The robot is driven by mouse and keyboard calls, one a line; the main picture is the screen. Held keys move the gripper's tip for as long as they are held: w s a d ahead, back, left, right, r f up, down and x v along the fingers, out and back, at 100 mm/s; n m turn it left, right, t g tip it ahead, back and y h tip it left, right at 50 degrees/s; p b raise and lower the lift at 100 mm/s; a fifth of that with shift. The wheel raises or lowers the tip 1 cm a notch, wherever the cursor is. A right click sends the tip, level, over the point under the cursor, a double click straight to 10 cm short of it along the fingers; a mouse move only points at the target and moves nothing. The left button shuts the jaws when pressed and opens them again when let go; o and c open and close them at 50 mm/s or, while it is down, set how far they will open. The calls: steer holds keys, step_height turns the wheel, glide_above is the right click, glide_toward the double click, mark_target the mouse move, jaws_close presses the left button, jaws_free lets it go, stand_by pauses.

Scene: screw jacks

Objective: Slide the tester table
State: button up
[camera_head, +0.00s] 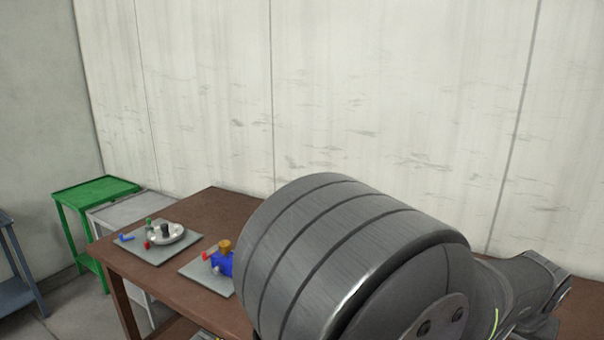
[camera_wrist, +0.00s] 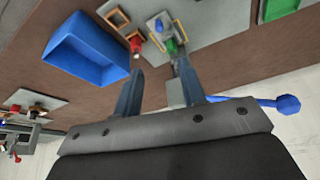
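I cannot single out the tester table for sure. In the wrist view a grey plate (camera_wrist: 222,22) carries a green block, a yellow part and a red-tipped knob (camera_wrist: 136,43). My gripper (camera_wrist: 158,65) is open, its two dark fingers spread below this plate. A small grey block (camera_wrist: 175,93) shows between the fingers, close beside the right one; I cannot tell whether they touch. A blue ball-ended lever (camera_wrist: 286,104) sticks out right of the right finger. In the head view my arm hides the gripper and much of the brown bench (camera_head: 215,197).
A blue bin (camera_wrist: 88,48) lies left of the fingers. In the head view, a grey plate with a round disc (camera_head: 164,235) and one with a blue device (camera_head: 221,263) sit on the bench's left. A green cart (camera_head: 95,190) stands beyond.

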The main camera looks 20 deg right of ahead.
steer(key=shift+c, duration=1.3)
steer(key=shift+y, duration=0.4)
steer(key=d+f, duration=0.1)
steer(key=w+d+f, duration=0.1)
steer(key=d+f, duration=0.1)
steer(key=w+d+f, duration=0.1)
steer(key=f, duration=0.1)
steer(key=shift+w+d+f, duration=0.15)
steer(key=shift+d, duration=0.15)
jaws_close()
steer(key=x, duration=1)
steer(key=shift+d+f, duration=0.1)
steer(key=shift+d, duration=0.05)
steer(key=s+a, duration=0.5)
steer(key=s, duration=0.1)
steer(key=shift+a, duration=0.35)
steer(key=shift+s+a, duration=0.15)
